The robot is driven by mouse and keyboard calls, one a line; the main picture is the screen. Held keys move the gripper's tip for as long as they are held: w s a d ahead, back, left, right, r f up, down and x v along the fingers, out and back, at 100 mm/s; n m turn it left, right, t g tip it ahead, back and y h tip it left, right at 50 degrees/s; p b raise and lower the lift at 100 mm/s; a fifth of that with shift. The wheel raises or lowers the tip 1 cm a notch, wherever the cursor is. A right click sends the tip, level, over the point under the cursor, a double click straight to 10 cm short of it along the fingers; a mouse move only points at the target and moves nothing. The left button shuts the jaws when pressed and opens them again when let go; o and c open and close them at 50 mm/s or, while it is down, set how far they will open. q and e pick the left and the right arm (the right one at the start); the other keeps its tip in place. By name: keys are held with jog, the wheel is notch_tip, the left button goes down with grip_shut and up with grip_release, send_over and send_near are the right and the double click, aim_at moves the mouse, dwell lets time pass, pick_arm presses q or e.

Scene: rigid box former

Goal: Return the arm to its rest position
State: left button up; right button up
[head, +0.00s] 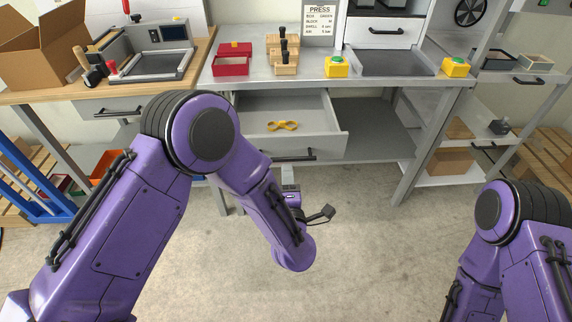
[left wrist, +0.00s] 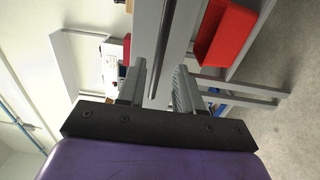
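My left arm comes in from the left of the head view, and its forearm angles down to the middle. My left gripper (head: 290,180) shows only in part there, just below the handle (head: 287,155) of the open drawer (head: 340,143). In the left wrist view its two fingers (left wrist: 160,72) stand apart, with nothing held. A dark bar (left wrist: 164,45), apparently the drawer handle, shows in the gap between them; I cannot tell how far off it is. My right arm shows at the lower right of the head view, with its gripper out of view.
The open drawer holds a yellow-orange item (head: 283,126). The workbench (head: 300,76) above carries a red box (head: 231,66), wooden blocks (head: 285,66) and two green-topped yellow buttons (head: 336,67). A red bin (left wrist: 222,35) shows close by in the left wrist view. The floor (head: 370,255) between my arms is clear.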

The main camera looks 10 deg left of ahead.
pick_arm(q)
jog(key=v, duration=0.3)
jog(key=shift+s, duration=0.25)
jog(key=s+a+f+m+g+h, duration=0.2)
jog(key=s+a+f+m+g, duration=0.15)
jog(key=f+m, duration=0.3)
jog(key=s+a+f+m+g+h, duration=0.2)
jog(key=s+a+f+m+g, duration=0.15)
jog(key=f+m, duration=0.3)
jog(key=s+a+f+g+y+p, duration=0.1)
jog(key=s+a+f+g, duration=0.2)
jog(key=s+a, duration=0.3)
jog(key=s+a+f+m+g+y+p, duration=0.1)
jog(key=s+a+f+g, duration=0.3)
jog(key=s, duration=1.1)
jog(key=a+f, duration=0.1)
jog(key=a, duration=0.2)
jog(key=shift+a, duration=0.3)
